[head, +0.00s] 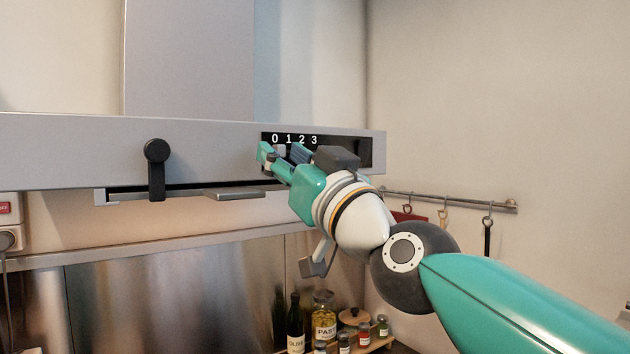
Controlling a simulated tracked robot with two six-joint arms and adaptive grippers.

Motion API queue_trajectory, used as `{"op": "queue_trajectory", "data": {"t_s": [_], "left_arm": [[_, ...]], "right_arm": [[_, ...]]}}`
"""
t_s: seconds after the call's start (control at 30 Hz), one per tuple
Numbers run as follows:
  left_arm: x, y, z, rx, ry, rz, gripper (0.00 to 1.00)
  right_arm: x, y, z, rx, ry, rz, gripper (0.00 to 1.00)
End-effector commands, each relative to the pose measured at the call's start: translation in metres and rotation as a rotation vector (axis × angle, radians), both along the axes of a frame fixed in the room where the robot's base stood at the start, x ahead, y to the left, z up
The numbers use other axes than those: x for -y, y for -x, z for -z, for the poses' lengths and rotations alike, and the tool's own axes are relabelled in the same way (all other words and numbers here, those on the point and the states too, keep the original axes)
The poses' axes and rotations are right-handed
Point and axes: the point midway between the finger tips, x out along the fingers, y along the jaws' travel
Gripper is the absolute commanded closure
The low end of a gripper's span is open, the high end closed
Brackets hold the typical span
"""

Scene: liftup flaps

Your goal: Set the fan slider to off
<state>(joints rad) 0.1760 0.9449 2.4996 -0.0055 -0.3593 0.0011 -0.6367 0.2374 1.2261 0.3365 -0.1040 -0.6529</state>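The fan slider is a small pale knob (281,150) in the dark panel (366,152) on the front of the range hood. White marks 0, 1, 2 and 3 run left to right above its slot. The knob sits under the left part of the scale, around 0 to 1. My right gripper (282,154) is at the panel with its teal fingers apart, one on each side of the knob. I cannot tell whether either finger touches it. My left gripper is not in view.
The grey hood (60,150) spans the left, with a black lever (157,168) on its front and a flat tab (236,193) below. A rail (460,200) with hanging utensils is on the right wall. Bottles and jars (323,322) stand below my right arm.

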Motion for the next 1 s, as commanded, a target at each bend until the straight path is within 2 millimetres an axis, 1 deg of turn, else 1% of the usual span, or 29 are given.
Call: {"op": "queue_trajectory", "data": {"t_s": [0.17,0.4,0.6,0.8,1.0], "left_arm": [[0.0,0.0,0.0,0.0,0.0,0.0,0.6],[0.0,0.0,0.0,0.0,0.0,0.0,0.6],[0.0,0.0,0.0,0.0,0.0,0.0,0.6],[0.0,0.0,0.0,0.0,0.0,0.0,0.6],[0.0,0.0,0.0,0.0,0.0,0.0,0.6]], "right_arm": [[0.01,0.017,0.007,0.002,0.001,-0.001,0.6],[0.03,0.052,0.024,0.002,-0.001,-0.002,0.6],[0.043,0.077,0.038,0.001,0.0,-0.003,0.6],[0.05,0.088,0.044,0.001,-0.001,-0.004,0.6],[0.051,0.089,0.045,0.001,-0.001,-0.002,0.6]]}}
